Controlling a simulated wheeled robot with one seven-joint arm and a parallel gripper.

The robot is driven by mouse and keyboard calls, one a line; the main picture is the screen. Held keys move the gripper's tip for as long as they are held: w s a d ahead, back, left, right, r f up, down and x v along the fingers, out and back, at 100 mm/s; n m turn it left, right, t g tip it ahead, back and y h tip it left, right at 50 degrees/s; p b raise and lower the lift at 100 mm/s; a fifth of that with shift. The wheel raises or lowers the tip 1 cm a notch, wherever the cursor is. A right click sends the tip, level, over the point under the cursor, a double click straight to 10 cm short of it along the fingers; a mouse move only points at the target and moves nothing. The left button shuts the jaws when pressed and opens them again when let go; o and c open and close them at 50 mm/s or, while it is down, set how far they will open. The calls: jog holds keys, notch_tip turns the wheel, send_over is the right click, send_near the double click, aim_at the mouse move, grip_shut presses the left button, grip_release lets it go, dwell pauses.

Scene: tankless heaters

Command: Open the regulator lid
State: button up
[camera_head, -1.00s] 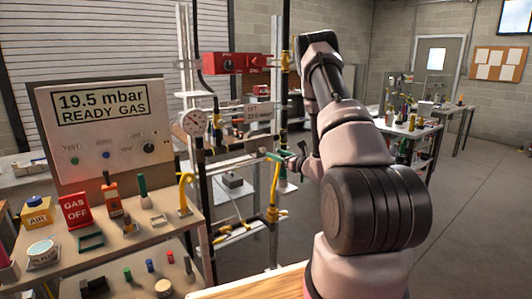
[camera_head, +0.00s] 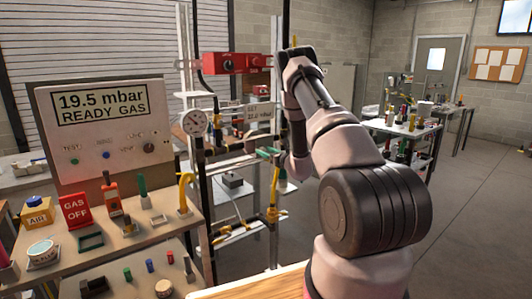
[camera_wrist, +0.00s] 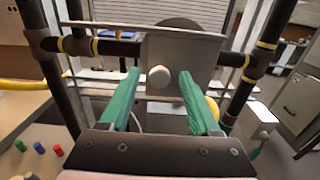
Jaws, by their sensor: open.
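A grey plate (camera_wrist: 183,62) with a round pale knob (camera_wrist: 159,77) stands upright ahead of my gripper in the wrist view. It looks like the regulator lid, though no label shows. A dark round shape is partly visible behind its top edge. My gripper (camera_wrist: 158,74) has two green fingers spread apart, one on each side of the knob, with nothing held. I cannot tell whether the fingertips touch the plate. In the head view, the green fingers of my gripper (camera_head: 268,153) show left of my arm at the pipe frame; the lid cannot be made out there.
Dark pipes with yellow bands (camera_wrist: 62,85) stand on both sides of the plate. A thin metal bar crosses near it. A panel reading 19.5 mbar (camera_head: 105,125), a gauge (camera_head: 195,123) and a red box (camera_head: 228,63) stand left. Open floor lies right.

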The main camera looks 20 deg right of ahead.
grip_shut()
dwell(1.4)
